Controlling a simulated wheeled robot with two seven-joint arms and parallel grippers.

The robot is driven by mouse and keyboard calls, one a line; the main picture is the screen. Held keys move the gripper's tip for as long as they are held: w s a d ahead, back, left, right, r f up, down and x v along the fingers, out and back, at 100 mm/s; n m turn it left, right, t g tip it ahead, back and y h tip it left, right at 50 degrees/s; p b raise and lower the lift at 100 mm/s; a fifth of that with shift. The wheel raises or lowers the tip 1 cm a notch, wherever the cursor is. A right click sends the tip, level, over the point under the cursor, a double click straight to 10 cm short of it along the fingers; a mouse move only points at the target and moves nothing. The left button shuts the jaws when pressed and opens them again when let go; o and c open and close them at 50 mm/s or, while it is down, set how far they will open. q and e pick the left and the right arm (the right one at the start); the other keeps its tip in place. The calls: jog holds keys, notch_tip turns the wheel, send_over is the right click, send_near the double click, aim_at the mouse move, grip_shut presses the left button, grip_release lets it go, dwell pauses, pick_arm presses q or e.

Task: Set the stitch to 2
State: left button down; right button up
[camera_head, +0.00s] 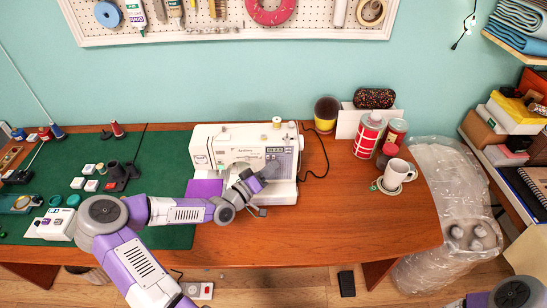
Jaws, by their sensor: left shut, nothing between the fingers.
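The white sewing machine (225,144) stands on the wooden table, with a grey control panel (279,155) on the right of its front. The markings and any stitch setting are too small to read. My left gripper (258,180) is shut and empty, right in front of the machine's lower right front, just below the panel. It covers part of the machine there, and I cannot tell whether it touches it. A purple cloth (203,188) lies at the machine's left. Only part of my right arm shows at the bottom right corner; its gripper is not in view.
A green cutting mat (160,150) with spools and small boxes covers the table's left. A white mug (398,174), a red-and-white can (367,135) and other containers stand at the right. The table's front right (350,225) is clear. A plastic-wrapped object (445,190) stands beyond the right edge.

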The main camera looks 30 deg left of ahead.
pick_arm(q)
jog(key=shift+w, duration=0.1)
jog(key=shift+w+a, duration=0.2)
jog(key=shift+w, duration=0.05)
jog(key=shift+w+a, duration=0.15)
jog(key=shift+w, duration=0.1)
dwell(0.5)
jog(key=shift+s, duration=0.15)
jog(key=shift+s+d+p, duration=0.3)
jog(key=shift+s+d, duration=0.05)
jog(key=shift+s, duration=0.1)
jog(key=shift+s, duration=0.1)
jog(key=s+d, duration=0.1)
jog(key=s+p, duration=0.1)
jog(key=s+d, duration=0.1)
jog(key=s, duration=0.1)
jog(key=shift+d, duration=0.35)
